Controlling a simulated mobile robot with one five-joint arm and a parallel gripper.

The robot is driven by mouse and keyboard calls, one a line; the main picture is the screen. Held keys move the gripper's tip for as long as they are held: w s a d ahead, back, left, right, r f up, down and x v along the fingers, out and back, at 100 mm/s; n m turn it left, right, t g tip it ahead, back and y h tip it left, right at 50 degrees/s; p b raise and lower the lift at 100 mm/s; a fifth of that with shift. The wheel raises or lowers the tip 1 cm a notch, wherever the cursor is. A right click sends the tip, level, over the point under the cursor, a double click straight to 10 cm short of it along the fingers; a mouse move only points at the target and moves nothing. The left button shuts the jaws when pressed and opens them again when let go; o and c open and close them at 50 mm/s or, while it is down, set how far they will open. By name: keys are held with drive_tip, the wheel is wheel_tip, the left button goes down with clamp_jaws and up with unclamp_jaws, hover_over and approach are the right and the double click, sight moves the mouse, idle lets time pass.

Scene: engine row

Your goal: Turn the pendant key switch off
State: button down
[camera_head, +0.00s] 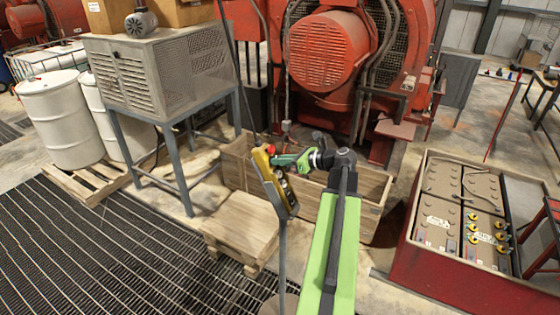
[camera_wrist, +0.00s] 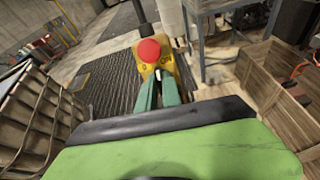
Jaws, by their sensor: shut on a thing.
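The yellow pendant (camera_head: 263,166) hangs on its cable in the middle of the head view, tilted. In the wrist view the yellow pendant body (camera_wrist: 172,62) shows a red mushroom button (camera_wrist: 149,50) at its top left. My gripper (camera_head: 277,160), with green fingers, reaches the pendant's face from the right. In the wrist view my gripper (camera_wrist: 159,78) has its fingertips close together just below the red button, shut on a small part there, the key of the key switch. The fingertips mostly hide the key, and its angle cannot be read.
A wooden crate (camera_head: 372,210) and a small wooden pallet (camera_head: 240,225) stand below the pendant. A grey vented cabinet (camera_head: 160,75) on legs is to the left, a red engine (camera_head: 330,50) behind. A red battery box (camera_head: 425,262) is at the right.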

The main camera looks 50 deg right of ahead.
drive_tip(key=n, duration=0.3)
drive_tip(key=n+y, duration=0.1)
drive_tip(key=n, duration=0.3)
drive_tip(key=shift+g, duration=0.3)
drive_tip(key=shift+n, duration=0.3)
drive_tip(key=c, duration=1.5)
unclamp_jaws()
drive_tip(key=shift+s+d+r+p, duration=0.2)
drive_tip(key=shift+s+p, duration=0.2)
drive_tip(key=p+v, duration=0.5)
drive_tip(key=v, duration=1.1)
drive_tip(key=shift+s, duration=0.3)
